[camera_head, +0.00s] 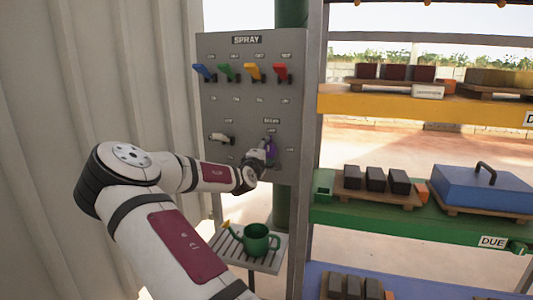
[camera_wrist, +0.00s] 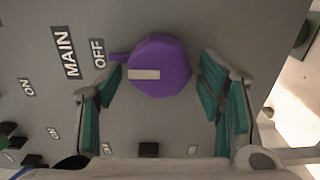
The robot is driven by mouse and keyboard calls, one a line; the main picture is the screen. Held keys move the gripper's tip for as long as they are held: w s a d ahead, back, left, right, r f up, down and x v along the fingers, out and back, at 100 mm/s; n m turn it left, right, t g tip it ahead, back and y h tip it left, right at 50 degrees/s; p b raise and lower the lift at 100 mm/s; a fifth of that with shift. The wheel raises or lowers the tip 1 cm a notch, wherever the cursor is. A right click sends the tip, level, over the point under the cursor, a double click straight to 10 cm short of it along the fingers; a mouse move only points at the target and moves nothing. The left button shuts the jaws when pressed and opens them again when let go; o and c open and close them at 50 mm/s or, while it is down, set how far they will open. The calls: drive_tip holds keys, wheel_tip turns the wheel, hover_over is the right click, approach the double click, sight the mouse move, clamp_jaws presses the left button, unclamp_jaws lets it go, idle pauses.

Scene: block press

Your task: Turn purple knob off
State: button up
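The purple knob (camera_wrist: 172,72) sits on the grey panel and shows large in the wrist view. It has a pale bar on its face, and a small purple tab at its left edge points toward the OFF label (camera_wrist: 98,53). My gripper (camera_wrist: 161,66) is open, with its green-padded fingers on either side of the knob and a visible gap on both sides. In the head view the knob (camera_head: 271,148) shows partly behind my gripper (camera_head: 262,153), low on the right of the panel.
The SPRAY panel (camera_head: 219,115) carries blue, green, yellow and red levers (camera_head: 281,72) above and a white handle (camera_head: 221,137) at the left. A green watering can (camera_head: 256,241) stands on a slatted stand below. Loaded shelves (camera_head: 345,214) stand to the right, behind a grey post.

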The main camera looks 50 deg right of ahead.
drive_tip(key=v, duration=1.2)
idle(0.5)
drive_tip(key=shift+f, duration=0.1)
